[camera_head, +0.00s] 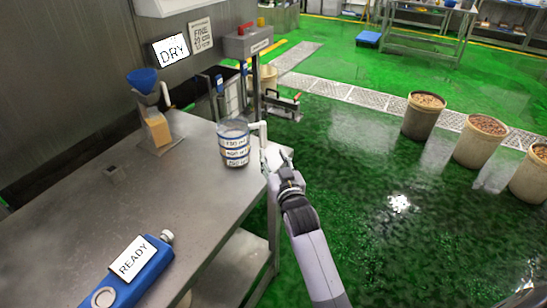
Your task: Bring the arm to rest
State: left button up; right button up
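My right gripper (275,155) is at the table's right edge, just right of a clear measuring jug (234,143). The jug stands upright on the metal table (150,205), has blue bands with white volume labels, and its pale handle points toward my gripper. The fingertips are close to the handle; I cannot tell whether they touch it, or how far apart they are. My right arm comes in from the bottom of the view. My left gripper is not in view.
A blue device labelled READY (128,272) lies at the table's near edge. A blue funnel (143,80) on a stand is at the back left. A DRY sign (171,51) is on the wall. Several filled drums (423,116) stand on the green floor at right; floor before them is clear.

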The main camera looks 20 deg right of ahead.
jog(key=s+f+n+g+y, duration=0.1)
jog(key=s+f+g, duration=0.5)
jog(key=s+f, duration=0.6)
jog(key=s+a+f+n+g, duration=0.1)
jog(key=s+g, duration=0.2)
jog(key=s, duration=0.5)
jog(key=s+a+f+n+g+y, duration=0.1)
jog(key=s+g, duration=0.1)
jog(key=s, duration=0.6)
jog(key=s+a+f+g, duration=0.1)
jog(key=s+a+g, duration=0.15)
jog(key=s, duration=0.65)
notch_tip(320, 180, down, 27)
jog(key=s+g, duration=0.2)
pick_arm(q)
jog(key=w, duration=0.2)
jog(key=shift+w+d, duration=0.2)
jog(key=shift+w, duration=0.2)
pick_arm(e)
jog(key=s+d+f, duration=0.2)
jog(key=s+f, duration=0.6)
jog(key=s+d+f+g, duration=0.1)
jog(key=s+f, duration=0.6)
jog(key=s, duration=0.1)
jog(key=shift+s+d+f+n, duration=0.2)
jog(key=shift+d+f+n, duration=0.15)
jog(key=shift+n, duration=0.05)
